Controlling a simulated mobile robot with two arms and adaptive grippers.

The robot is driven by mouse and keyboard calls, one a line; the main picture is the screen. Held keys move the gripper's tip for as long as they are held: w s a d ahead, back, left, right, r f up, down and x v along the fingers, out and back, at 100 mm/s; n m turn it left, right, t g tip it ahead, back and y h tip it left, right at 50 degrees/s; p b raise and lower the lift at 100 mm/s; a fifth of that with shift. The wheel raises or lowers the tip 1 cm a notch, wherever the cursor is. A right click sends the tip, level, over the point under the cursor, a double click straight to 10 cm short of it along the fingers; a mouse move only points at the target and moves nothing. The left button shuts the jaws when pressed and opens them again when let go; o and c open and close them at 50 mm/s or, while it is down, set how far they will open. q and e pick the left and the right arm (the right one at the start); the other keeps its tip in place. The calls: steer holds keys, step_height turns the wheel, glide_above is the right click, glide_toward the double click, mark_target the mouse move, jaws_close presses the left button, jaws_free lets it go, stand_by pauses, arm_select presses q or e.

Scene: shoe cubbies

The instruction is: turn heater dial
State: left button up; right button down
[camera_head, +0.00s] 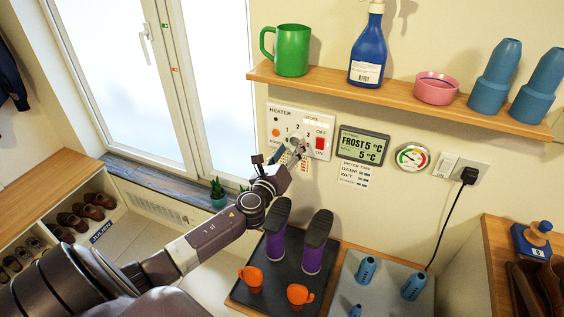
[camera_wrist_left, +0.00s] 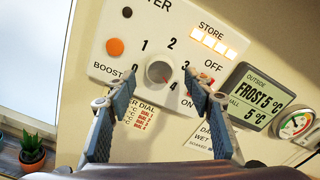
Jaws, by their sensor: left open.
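The white heater panel (camera_head: 288,117) is on the wall below the shelf, with numbers around its dial. My left gripper (camera_head: 280,155) is in front of the panel. In the left wrist view my left gripper (camera_wrist_left: 159,88) is open, its fingers apart on either side of the dial. I see no contact with the dial. In the head view the gripper partly covers the dial. My right gripper is not in view.
A red ON/OFF switch (camera_head: 320,143) is right of the dial. A display (camera_head: 363,145) and a gauge (camera_head: 411,157) are further right. A wooden shelf (camera_head: 400,100) juts out above. Below are boots (camera_head: 316,240) on a dark tray and a potted plant (camera_head: 218,192).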

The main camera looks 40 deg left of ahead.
arm_select(q)
steer(key=v, duration=0.9)
steer(key=shift+s, duration=0.25)
steer(key=shift+d, duration=0.1)
